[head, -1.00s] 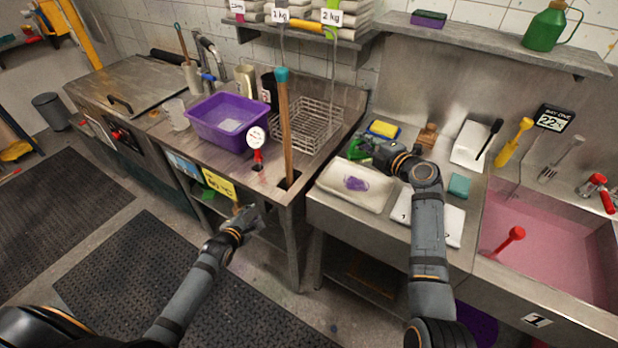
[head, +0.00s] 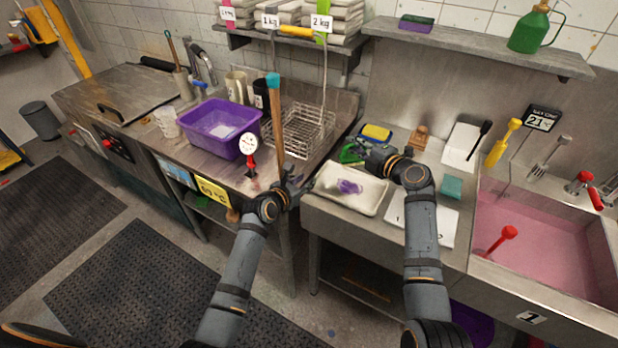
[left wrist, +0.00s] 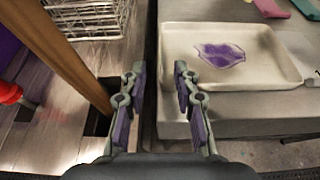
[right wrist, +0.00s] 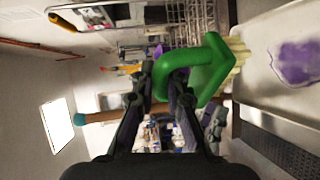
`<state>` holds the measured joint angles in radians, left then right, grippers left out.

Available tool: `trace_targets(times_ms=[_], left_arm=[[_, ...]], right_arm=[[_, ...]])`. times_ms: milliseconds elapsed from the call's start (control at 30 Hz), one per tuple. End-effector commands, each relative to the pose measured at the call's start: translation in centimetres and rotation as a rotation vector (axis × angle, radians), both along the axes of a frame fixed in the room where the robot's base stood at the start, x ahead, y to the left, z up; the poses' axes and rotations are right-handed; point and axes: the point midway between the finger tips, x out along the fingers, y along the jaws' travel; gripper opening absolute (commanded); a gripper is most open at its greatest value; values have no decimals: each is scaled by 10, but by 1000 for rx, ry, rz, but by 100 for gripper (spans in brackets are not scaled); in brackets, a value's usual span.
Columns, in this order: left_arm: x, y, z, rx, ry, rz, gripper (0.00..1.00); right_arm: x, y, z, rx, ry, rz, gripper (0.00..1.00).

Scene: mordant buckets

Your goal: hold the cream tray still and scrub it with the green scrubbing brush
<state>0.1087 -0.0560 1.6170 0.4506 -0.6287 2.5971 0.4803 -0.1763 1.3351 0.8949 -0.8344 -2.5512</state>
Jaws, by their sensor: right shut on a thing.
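The cream tray (head: 352,206) lies on the steel counter with a purple stain (head: 349,187) on it; it also shows in the left wrist view (left wrist: 275,77). My right gripper (right wrist: 168,88) is shut on the green scrubbing brush (right wrist: 206,62), whose pale bristles face the tray. In the head view the brush (head: 350,153) is partly hidden behind the gripper at the tray's back edge. My left gripper (left wrist: 160,75) is open and empty, just left of the tray and apart from it. In the head view it (head: 298,188) is beside the wooden pole.
A wooden pole with a teal top (head: 276,120) stands close to my left gripper. A purple tub (head: 196,130) and wire basket (head: 300,130) are on the left counter. A yellow and blue sponge (head: 376,132) lies behind the tray. The pink-filled sink (head: 545,240) is at right.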

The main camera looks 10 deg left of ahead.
Motion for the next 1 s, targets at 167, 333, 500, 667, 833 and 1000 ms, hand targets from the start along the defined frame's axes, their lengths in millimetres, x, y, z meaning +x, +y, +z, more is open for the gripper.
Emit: trace_targets(times_ms=[167,333,500,667,833,1000], left_arm=[[32,-10,-12,-2,-1,-1,30],[62,-20,-25,0,-1,0,30],[83,-27,-35,0,-1,0,30],[94,-30,-40,0,-1,0,30],[97,-31,-42,1,-1,1,30],[97,-31,-42,1,-1,1,30]], right_arm=[[0,0,0,0,0,0,0],[0,0,0,0,0,0,0],[0,0,0,0,0,0,0],[0,0,0,0,0,0,0],[0,0,0,0,0,0,0],[0,0,0,0,0,0,0]])
